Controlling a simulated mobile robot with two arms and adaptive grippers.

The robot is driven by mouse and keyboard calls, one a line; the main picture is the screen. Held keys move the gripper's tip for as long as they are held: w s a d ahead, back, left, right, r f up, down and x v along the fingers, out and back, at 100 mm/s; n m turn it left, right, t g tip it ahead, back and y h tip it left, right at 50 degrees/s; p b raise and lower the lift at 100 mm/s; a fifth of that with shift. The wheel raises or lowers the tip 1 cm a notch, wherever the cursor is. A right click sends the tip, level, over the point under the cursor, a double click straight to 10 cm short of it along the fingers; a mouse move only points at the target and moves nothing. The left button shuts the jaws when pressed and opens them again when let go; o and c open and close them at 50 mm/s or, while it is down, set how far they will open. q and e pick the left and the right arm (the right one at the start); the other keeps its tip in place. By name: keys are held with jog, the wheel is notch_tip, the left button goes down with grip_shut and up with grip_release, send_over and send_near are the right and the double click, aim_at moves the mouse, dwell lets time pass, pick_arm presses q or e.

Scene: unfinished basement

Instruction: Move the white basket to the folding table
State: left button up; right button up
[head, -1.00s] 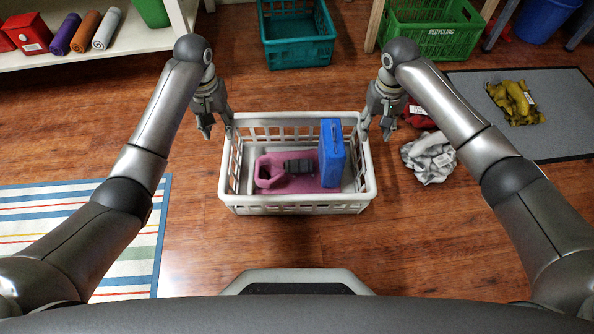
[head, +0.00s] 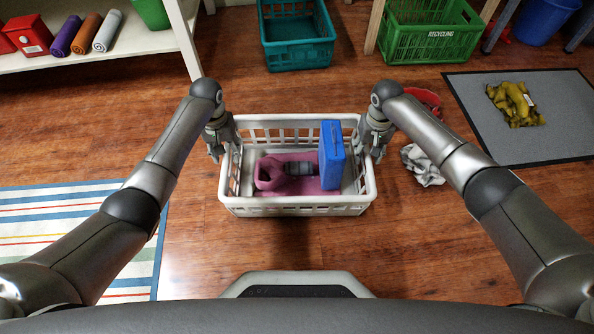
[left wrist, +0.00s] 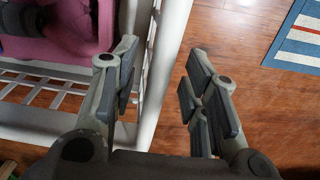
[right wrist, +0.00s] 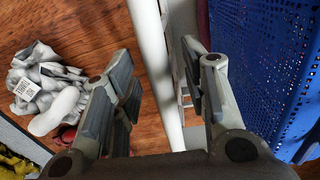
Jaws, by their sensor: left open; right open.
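The white basket (head: 295,208) stands on the wooden floor in front of me. It holds a pink item (head: 270,172) with a dark part and an upright blue box (head: 332,155). My left gripper (head: 227,150) is open at the basket's left side; in the left wrist view its fingers (left wrist: 160,90) straddle the white side rim (left wrist: 165,60). My right gripper (head: 367,150) is open at the right side; in the right wrist view its fingers (right wrist: 160,90) are on either side of the rim (right wrist: 152,50). I cannot tell whether the fingers touch it. No folding table is clearly visible.
A teal basket (head: 297,55) and a green recycling crate (head: 430,45) stand behind. A grey mat (head: 530,135) with yellow cloth (head: 515,103) lies right, near a crumpled white cloth (head: 422,163). A striped rug (head: 75,235) lies left, and a white shelf (head: 110,50) stands back left.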

pick_arm(q)
jog(key=shift+f, duration=0.3)
pick_arm(e)
jog(key=shift+f, duration=0.35)
pick_arm(q)
grip_shut()
pick_arm(e)
grip_shut()
jog(key=shift+r, duration=0.1)
